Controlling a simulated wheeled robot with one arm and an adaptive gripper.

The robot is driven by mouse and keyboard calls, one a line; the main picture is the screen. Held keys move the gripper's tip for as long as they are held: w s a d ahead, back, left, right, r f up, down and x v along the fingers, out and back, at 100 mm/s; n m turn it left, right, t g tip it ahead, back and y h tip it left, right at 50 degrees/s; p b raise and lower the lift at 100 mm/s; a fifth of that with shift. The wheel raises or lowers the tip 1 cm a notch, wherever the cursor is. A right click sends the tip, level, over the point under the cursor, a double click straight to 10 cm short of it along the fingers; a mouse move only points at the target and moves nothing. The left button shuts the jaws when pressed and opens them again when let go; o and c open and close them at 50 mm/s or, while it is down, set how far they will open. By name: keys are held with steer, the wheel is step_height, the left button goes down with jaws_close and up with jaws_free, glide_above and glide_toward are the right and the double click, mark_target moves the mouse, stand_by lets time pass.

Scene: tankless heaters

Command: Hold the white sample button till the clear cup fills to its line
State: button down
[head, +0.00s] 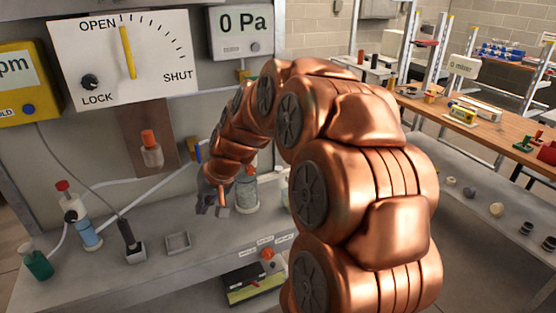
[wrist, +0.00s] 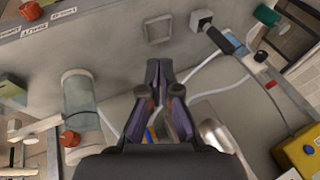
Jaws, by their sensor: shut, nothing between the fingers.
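My gripper (head: 216,208) is shut and empty, low over the grey bench beside a clear cylindrical vessel. In the wrist view the dark purple fingers (wrist: 163,68) meet over bare bench. The clear vessel (head: 246,192) is partly behind my arm. I cannot pick out a white sample button; my arm hides part of the bench.
A small square tray (head: 177,242) and a dark probe in a block (head: 131,248) lie on the bench. A blue-filled bottle (head: 87,233) stands left. An orange knob (head: 267,254) is near the front edge. An OPEN/SHUT dial panel (head: 150,75) and 0 Pa gauge (head: 240,22) are above.

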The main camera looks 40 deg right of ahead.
steer(key=w+d+r+m+t+p, duration=0.2)
steer(key=w+d, duration=0.3)
steer(key=d, duration=0.4)
steer(key=r+m+t+h+p, duration=0.2)
steer(key=m+h+p, duration=0.2)
steer(key=m+h, duration=0.1)
glide_above(280, 168)
steer(key=shift+f, duration=0.1)
step_height(280, 168, down, 7)
steer(key=b, duration=0.3)
steer(key=shift+a+b, duration=0.1)
steer(key=shift+b, duration=0.2)
steer(key=shift+f+b, duration=0.75)
steer(key=shift+f, duration=0.15)
steer(key=shift+f, duration=0.1)
steer(key=shift+f+b, duration=0.35)
steer(key=shift+b, duration=0.15)
